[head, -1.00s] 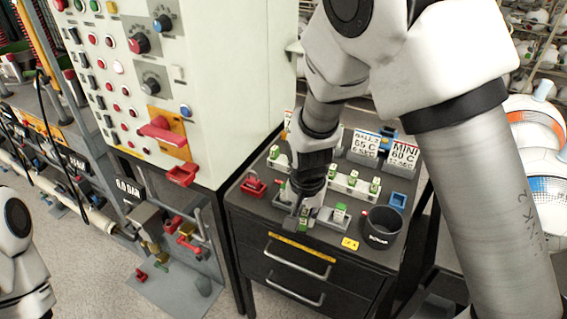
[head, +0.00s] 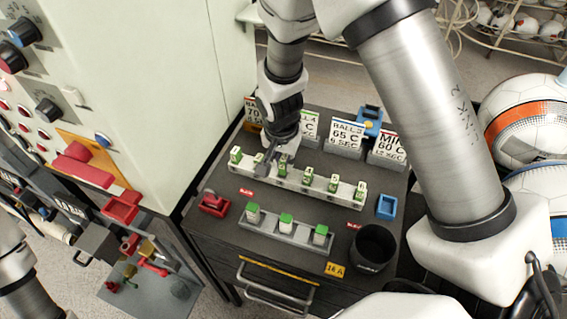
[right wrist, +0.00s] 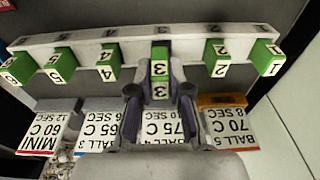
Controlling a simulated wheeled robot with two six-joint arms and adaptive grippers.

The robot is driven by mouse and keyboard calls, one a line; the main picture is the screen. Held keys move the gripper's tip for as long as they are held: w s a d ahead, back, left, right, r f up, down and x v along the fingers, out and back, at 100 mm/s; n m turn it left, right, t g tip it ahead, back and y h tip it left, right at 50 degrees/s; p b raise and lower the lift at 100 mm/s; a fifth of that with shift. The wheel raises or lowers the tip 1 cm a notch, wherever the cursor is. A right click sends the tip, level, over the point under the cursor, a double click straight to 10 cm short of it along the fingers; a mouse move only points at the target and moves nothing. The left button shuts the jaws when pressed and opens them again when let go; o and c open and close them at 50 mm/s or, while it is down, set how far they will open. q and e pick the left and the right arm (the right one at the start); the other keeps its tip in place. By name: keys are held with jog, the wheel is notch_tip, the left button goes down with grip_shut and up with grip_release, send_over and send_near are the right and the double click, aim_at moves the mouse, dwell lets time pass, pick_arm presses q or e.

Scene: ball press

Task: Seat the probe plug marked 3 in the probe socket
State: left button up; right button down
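The plug marked 3 (right wrist: 160,68) is green and white and sits between the fingertips of my right gripper (right wrist: 160,80), which look closed against its sides. In the head view my right gripper (head: 274,156) points down at the white plug rack (head: 321,193). I cannot tell whether plug 3 is still in the rack or just above it. Other numbered plugs, such as plug 2 (right wrist: 217,60) and plug 4 (right wrist: 107,62), stand to either side in the rack. I cannot tell which fitting is the probe socket. My left gripper is out of view.
A grey strip (head: 270,232) with three green-topped plugs lies in front of the rack. A red holder (head: 214,204), a blue holder (head: 387,206) and a black cup (head: 374,248) stand nearby. Cards (head: 347,136) stand behind the rack. A tall panel (head: 180,110) rises at left.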

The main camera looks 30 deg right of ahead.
aim_at(283, 167)
jog(key=f, duration=0.3)
jog(key=shift+w+d+f, duration=0.1)
jog(key=shift+w+d, duration=0.05)
jog(key=shift+w, duration=0.15)
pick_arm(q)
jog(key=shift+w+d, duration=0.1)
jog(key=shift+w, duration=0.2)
pick_arm(e)
jog(key=shift+s, duration=0.1)
jog(key=c, duration=1.1)
grip_release()
